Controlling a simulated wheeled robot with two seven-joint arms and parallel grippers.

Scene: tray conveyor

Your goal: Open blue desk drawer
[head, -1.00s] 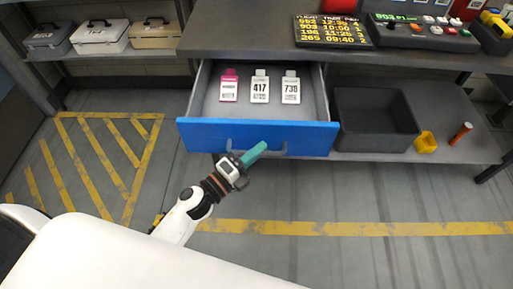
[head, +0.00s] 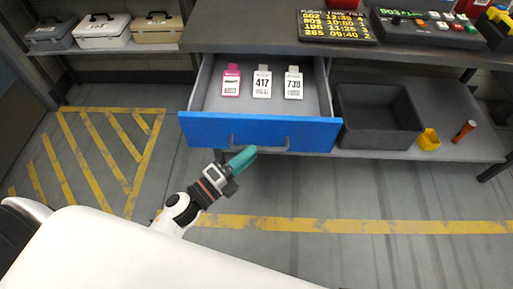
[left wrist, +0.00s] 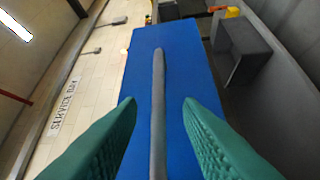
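The blue-fronted drawer (head: 205,130) stands pulled out from under the desk (head: 240,35), with its grey inside showing. Its grey bar handle (head: 270,149) runs along the front, and it also shows in the left wrist view (left wrist: 158,90). My left gripper (head: 245,158), with teal fingers, is just in front of the handle's left part. In the left wrist view its fingers (left wrist: 158,108) are spread wide, with the handle lined up between them and touching neither finger. My right gripper is out of view.
Three tags lie in the drawer: a pink one (head: 231,82) and two white ones (head: 262,83) (head: 293,84). A dark bin (head: 378,115), a yellow item (head: 428,139) and an orange cylinder (head: 464,130) are on the lower shelf. Floor in front is clear.

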